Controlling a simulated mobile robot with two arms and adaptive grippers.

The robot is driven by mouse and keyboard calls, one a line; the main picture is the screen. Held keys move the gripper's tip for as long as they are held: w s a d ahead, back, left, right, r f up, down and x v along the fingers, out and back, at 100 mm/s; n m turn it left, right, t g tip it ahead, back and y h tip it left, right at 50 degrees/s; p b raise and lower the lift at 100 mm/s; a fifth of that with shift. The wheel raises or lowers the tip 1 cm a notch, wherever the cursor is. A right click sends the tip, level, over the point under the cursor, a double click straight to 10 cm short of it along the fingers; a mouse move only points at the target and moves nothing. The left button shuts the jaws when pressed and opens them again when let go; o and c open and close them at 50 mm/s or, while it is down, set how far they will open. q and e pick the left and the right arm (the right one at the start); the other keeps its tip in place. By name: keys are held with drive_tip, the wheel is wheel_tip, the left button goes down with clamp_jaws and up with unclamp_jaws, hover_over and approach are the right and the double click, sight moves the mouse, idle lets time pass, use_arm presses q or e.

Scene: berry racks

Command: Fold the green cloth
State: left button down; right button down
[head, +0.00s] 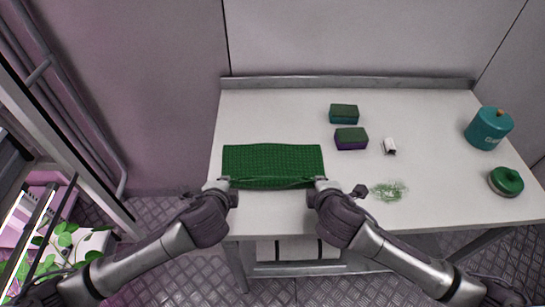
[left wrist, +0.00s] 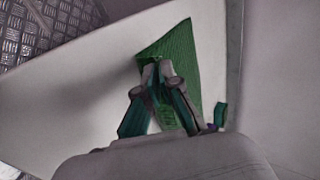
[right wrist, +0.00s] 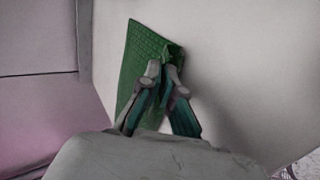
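The green cloth (head: 272,160) lies spread as a wide rectangle near the front left of the white table. My left gripper (head: 224,183) is at its near left corner, and my right gripper (head: 320,182) is at its near right corner. In the left wrist view the fingers meet on the cloth (left wrist: 178,50), with its corner between the tips. In the right wrist view the fingers are also closed on a pinched corner of the cloth (right wrist: 138,65). The near edge runs between both grippers and looks slightly raised. The fingertips are partly hidden in the head view.
Two sponges, one teal (head: 343,116) and one purple (head: 350,141), stand right of the cloth beside a small white item (head: 389,146). Green crumbs (head: 388,191) lie near the front edge. A teal canister (head: 488,128) and a round green-topped item (head: 506,182) stand far right.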

use_arm(q)
drive_tip(key=shift+s+f, duration=0.15)
drive_tip(key=shift+s, duration=0.1)
use_arm(e)
drive_tip(key=shift+s+f, duration=0.2)
drive_tip(key=shift+s, duration=0.05)
use_arm(q)
drive_tip(key=c, duration=1)
unclamp_jaws()
drive_tip(key=shift+c, duration=0.2)
use_arm(e)
drive_tip(key=c, duration=1)
unclamp_jaws()
drive_tip(key=shift+c, duration=0.2)
use_arm(q)
drive_tip(key=shift+s+r, duration=0.1)
drive_tip(key=shift+r, duration=0.3)
use_arm(e)
drive_tip(key=shift+s+r, duration=0.1)
drive_tip(key=shift+r, duration=0.3)
use_arm(q)
drive_tip(key=s+r, duration=0.5)
drive_tip(key=r, duration=0.3)
drive_tip(key=shift+s, duration=0.35)
use_arm(e)
drive_tip(key=s+r, duration=0.5)
drive_tip(key=r, duration=0.3)
drive_tip(key=shift+s, duration=0.35)
